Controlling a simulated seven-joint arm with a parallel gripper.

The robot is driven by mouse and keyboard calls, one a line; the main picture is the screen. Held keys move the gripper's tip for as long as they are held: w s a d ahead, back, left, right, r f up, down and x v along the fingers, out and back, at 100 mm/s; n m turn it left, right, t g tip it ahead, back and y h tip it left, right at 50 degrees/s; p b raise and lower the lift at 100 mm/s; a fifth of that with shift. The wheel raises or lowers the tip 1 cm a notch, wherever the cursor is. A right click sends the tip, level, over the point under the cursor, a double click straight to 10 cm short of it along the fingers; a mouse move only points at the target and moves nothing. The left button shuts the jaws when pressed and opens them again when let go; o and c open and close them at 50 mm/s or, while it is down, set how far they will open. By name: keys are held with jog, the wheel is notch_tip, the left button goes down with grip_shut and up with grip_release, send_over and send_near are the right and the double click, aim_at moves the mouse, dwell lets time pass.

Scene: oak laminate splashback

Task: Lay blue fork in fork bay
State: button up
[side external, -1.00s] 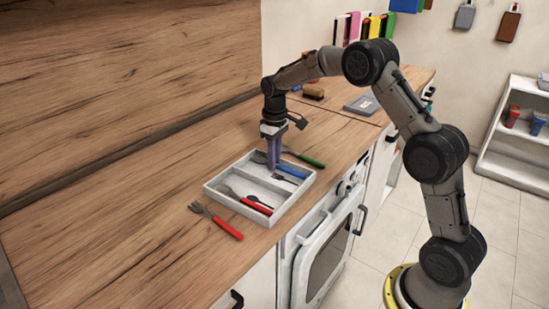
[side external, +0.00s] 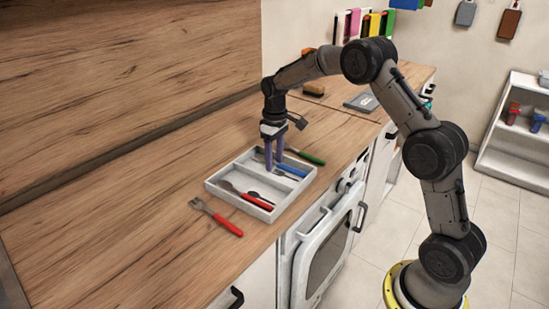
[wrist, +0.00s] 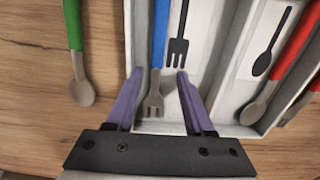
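The blue fork (side external: 291,170) lies in the far bay of the white tray (side external: 210,188), the one with a black fork mark (wrist: 178,48) on its floor. In the wrist view the blue fork (wrist: 158,35) lies close along the tray's left wall, tines towards my gripper. I cannot tell whether its handle touches the wall. My gripper (side external: 273,167) is open above this bay. Its purple fingers (wrist: 155,95) are spread on either side of the fork's metal end, with a gap to each side.
A red-handled spoon (side external: 253,200) lies in the near bay, marked with a black spoon (wrist: 264,62). A green-handled spoon (side external: 306,157) lies on the counter beyond the tray. A red-handled fork (side external: 218,217) lies on the counter at the left.

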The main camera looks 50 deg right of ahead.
notch_tip(320, 180, up, 14)
dwell(0.7)
jog(key=shift+f, duration=0.1)
